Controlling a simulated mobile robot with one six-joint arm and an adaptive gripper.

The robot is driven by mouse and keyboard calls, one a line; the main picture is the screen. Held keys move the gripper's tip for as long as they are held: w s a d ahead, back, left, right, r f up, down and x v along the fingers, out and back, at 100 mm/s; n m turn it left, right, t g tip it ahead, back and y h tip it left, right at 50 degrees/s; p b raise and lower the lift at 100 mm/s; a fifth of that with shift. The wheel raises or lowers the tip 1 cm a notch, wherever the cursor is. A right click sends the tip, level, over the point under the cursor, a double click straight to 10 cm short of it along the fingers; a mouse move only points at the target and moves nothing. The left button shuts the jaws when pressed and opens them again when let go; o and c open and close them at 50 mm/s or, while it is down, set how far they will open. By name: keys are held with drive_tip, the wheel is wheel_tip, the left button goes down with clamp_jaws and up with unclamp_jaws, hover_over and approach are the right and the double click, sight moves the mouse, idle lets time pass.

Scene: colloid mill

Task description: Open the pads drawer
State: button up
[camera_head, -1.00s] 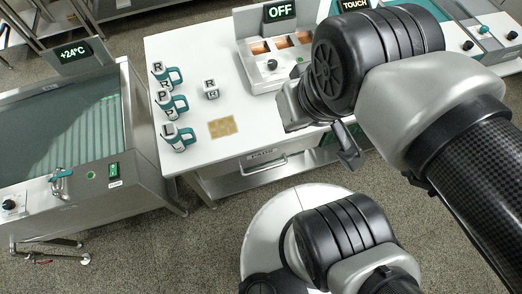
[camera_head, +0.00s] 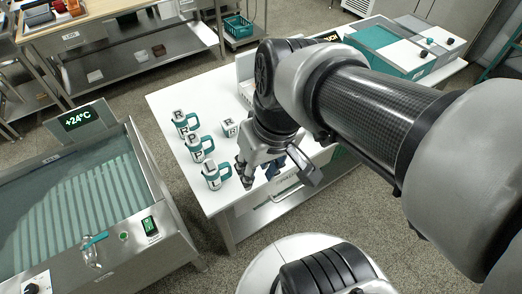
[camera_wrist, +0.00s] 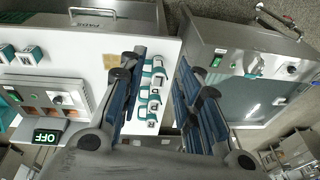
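The pads drawer (camera_head: 264,214) is in the front of the white table, below its top, and looks shut. Its bar handle (camera_head: 288,193) shows just beneath my gripper, partly hidden. The wrist view shows the handle (camera_wrist: 92,12) at the top left, beside an upside-down PADS label (camera_wrist: 89,26). My gripper (camera_head: 278,178) is open, its fingers spread wide above the table's front edge. In the wrist view my gripper (camera_wrist: 160,55) has nothing between its pads that I can see it holding; the handle lies beyond and left of them, apart.
Several lettered mugs (camera_head: 199,147) stand on the white table (camera_head: 168,103), left of my gripper. A steel water bath (camera_head: 147,225) stands left of the table. In the wrist view a device reading OFF (camera_wrist: 48,136) sits at lower left.

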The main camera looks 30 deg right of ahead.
drive_tip(key=w+d+f+m+t+y, duration=0.1)
drive_tip(key=w+d+f+m+y, duration=0.25)
drive_tip(key=d+f, duration=0.65)
drive_tip(key=w+d+f+m+t+y, duration=0.25)
drive_tip(key=d+f+y, duration=0.25)
drive_tip(key=d+f, duration=0.5)
drive_tip(key=s+d+f+m+t+h, duration=0.1)
drive_tip(key=s+d+f+m+t, duration=0.15)
drive_tip(key=f, duration=0.55)
drive_tip(key=s+d+f+m+t+h, duration=0.1)
drive_tip(key=s+d+f+m+t, duration=0.15)
drive_tip(key=f, duration=0.55)
drive_tip(key=m+t+h, duration=0.5)
drive_tip(key=m+h, duration=0.1)
drive_tip(key=h, duration=0.1)
approach(294, 190)
drive_tip(key=w+b, duration=0.1)
drive_tip(key=w, duration=0.2)
drive_tip(key=w+f+b, duration=0.1)
drive_tip(key=w, duration=0.2)
drive_tip(key=w+f+b, duration=0.1)
drive_tip(key=w, duration=0.3)
drive_tip(key=shift+a+f+b, duration=0.2)
drive_tip(key=shift+f+b, duration=0.05)
drive_tip(key=shift+b, duration=0.05)
drive_tip(key=shift+c, duration=0.5)
drive_tip(key=shift+s, duration=0.1)
clamp_jaws()
